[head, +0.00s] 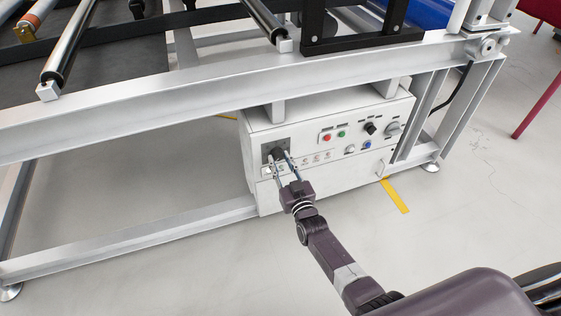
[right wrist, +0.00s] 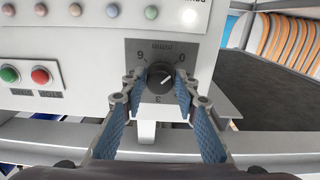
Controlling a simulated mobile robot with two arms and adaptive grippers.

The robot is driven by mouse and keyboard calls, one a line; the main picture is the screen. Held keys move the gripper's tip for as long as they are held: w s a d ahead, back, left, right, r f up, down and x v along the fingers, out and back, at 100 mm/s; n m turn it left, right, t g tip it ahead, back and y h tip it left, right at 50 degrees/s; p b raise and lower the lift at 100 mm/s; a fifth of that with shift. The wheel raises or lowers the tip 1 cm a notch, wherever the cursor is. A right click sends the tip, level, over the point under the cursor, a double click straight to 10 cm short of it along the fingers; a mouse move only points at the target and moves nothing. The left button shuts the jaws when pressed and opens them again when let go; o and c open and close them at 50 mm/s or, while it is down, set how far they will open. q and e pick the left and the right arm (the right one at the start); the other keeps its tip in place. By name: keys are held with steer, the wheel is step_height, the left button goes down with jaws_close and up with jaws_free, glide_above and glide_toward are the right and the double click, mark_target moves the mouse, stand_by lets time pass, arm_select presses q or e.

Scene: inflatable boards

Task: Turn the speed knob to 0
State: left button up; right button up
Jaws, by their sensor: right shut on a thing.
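The speed knob (right wrist: 158,78) is a round black dial on a dark grey plate (right wrist: 140,52) on the white control box. In the right wrist view, which shows the panel upside down, its white mark points right and slightly up, toward the side of the 0 and a little below that numeral. A 6 is at upper left and a 3 below. My right gripper (right wrist: 158,85) has one finger on each side of the knob and is shut on it. The head view shows the gripper (head: 278,163) at the box's left end, largely covering the knob (head: 277,153). My left gripper is out of view.
The white control box (head: 330,178) hangs under a metal conveyor frame (head: 160,97). Red (head: 326,138) and green (head: 341,134) buttons and another black knob (head: 370,128) are to the right. The frame's lower rail (head: 130,240) runs left. The floor in front is clear.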

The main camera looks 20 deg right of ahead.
steer(key=o, duration=1.1)
steer(key=shift+s, duration=0.1)
steer(key=s, duration=1.2)
steer(key=shift+d, duration=0.2)
steer(key=shift+f, duration=0.1)
